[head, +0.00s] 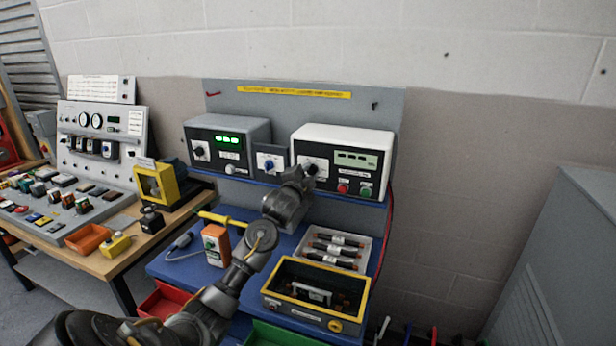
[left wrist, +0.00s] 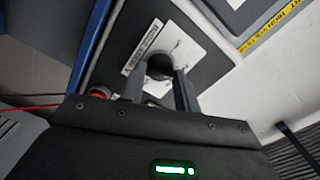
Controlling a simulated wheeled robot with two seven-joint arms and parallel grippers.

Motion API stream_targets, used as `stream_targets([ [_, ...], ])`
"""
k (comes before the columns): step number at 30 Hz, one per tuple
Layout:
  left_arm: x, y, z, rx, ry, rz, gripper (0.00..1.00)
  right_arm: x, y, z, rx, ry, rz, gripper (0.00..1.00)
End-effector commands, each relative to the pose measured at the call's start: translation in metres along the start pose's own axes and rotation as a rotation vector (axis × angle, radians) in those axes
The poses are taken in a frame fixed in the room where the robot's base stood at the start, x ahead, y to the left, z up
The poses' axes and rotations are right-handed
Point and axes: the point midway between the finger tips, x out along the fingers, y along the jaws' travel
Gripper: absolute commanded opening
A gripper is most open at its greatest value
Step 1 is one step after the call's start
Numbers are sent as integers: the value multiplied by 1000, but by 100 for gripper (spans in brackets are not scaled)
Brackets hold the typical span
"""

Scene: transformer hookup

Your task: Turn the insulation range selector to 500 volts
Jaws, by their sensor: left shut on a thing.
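The white-cased tester (head: 341,138) stands on the blue shelf at the right of the back panel, with a pale display (head: 357,158). Its dark round selector knob (head: 312,169) is at the left of its front, on a white dial plate. My left gripper (head: 302,176) is at this knob and partly covers the plate in the head view. In the left wrist view my two fingers (left wrist: 159,84) are shut on the selector knob (left wrist: 160,66). The white dial plate (left wrist: 178,42) shows around it, but its marks are too blurred to read. My right gripper is out of view.
A grey tester (head: 228,138) with a green display and a small unit with a blue knob (head: 269,165) stand to the left. Red (head: 343,188) and green buttons sit right of the selector. Below are a grey tray (head: 333,236) of probes and a yellow-rimmed box (head: 318,313).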

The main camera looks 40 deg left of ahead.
Motion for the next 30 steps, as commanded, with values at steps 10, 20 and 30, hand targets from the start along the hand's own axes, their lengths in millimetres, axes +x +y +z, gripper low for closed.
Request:
stream_targets([
  [10,0,1,1,330,0,-3,9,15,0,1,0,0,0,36],
  [20,0,2,2,629,-1,-4,9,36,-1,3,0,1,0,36],
  [30,0,1,2,846,-1,-3,9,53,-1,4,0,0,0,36],
])
